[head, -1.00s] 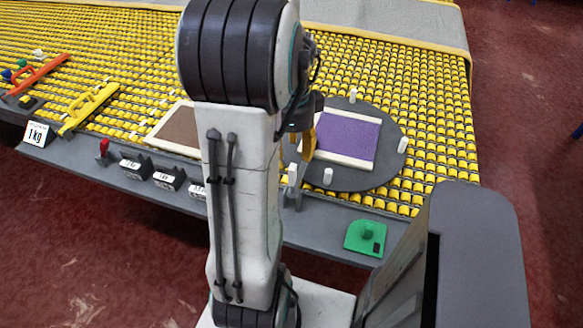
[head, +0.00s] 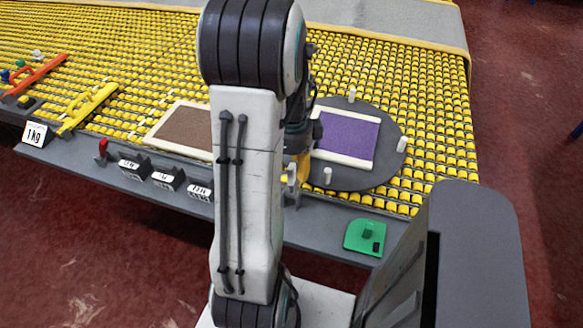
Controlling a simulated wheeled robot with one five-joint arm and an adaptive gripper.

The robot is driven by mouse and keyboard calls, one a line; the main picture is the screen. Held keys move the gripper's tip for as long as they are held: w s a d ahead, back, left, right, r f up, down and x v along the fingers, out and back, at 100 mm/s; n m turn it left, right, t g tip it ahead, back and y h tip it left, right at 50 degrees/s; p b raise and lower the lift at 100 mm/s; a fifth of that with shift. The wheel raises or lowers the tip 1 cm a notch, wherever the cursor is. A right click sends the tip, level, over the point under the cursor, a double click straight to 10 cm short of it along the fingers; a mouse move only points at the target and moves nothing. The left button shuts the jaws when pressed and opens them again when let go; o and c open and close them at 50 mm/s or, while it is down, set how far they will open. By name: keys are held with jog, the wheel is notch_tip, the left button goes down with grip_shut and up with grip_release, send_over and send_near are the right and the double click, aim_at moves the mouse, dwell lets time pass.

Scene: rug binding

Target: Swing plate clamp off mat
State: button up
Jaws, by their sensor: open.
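A purple mat (head: 346,136) with white bound edges lies on a round dark grey plate (head: 388,170). Several short white pegs stand around the plate's rim. A small grey and white upright fitting (head: 291,190) stands at the table's front edge, at the plate's lower left; it may be the plate clamp, but I cannot tell whether it reaches over the mat. My gripper (head: 303,166) shows as yellow fingers just above this fitting, at the mat's left side. It is open and seems empty. My arm hides part of the gripper and the plate's left edge; contact with the fitting cannot be told.
A brown mat (head: 184,127) with white edges lies left of my arm. Labelled dark blocks (head: 167,178), a red knob (head: 103,147) and a green fitting (head: 365,237) sit along the front ledge. Yellow rollers (head: 440,130) cover the table. Yellow (head: 90,105) and orange (head: 38,74) handled tools lie left.

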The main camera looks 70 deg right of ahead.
jog(key=shift+f, duration=0.45)
grip_shut()
dwell(0.3)
